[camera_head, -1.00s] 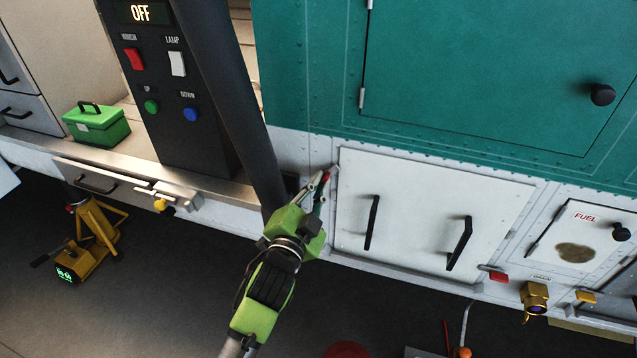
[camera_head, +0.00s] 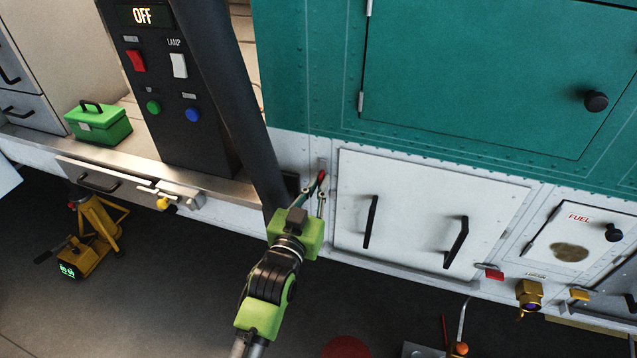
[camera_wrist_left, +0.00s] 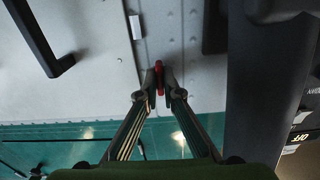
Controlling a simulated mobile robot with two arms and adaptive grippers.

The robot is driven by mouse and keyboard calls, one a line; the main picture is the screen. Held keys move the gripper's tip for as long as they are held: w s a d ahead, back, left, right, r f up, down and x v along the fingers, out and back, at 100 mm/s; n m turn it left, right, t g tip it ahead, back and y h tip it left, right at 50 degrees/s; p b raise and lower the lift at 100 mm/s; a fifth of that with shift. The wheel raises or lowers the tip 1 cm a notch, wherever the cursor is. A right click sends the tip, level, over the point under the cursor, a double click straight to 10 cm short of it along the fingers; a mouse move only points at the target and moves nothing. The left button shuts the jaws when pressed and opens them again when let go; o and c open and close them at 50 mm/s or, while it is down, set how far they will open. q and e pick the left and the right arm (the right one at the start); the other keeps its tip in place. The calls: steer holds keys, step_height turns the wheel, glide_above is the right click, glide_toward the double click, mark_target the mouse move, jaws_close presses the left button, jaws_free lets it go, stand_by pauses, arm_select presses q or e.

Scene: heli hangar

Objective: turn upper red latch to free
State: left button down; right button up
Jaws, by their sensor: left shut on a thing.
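The upper red latch (camera_head: 321,176) is at the upper left corner of the white panel (camera_head: 415,190). It also shows as a red piece (camera_wrist_left: 159,76) between the fingertips in the left wrist view. My left gripper (camera_head: 321,186) is shut on it, one finger on each side (camera_wrist_left: 159,88). The fingers hide part of the latch. My right gripper is not in view.
The white panel has two black handles (camera_head: 370,222). Another red latch (camera_head: 494,275) is at its lower right. A thick dark post (camera_head: 232,100) stands just left of my gripper. A yellow jack (camera_head: 95,240) stands on the floor at left.

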arm_select(q)
steer(key=shift+n, duration=0.3)
steer(key=c, duration=2.2)
jaws_free()
steer(key=shift+s, duration=0.15)
steer(key=v, duration=1.1)
steer(key=shift+s+a, duration=0.15)
steer(key=shift+s, duration=0.2)
steer(key=shift+f, duration=0.1)
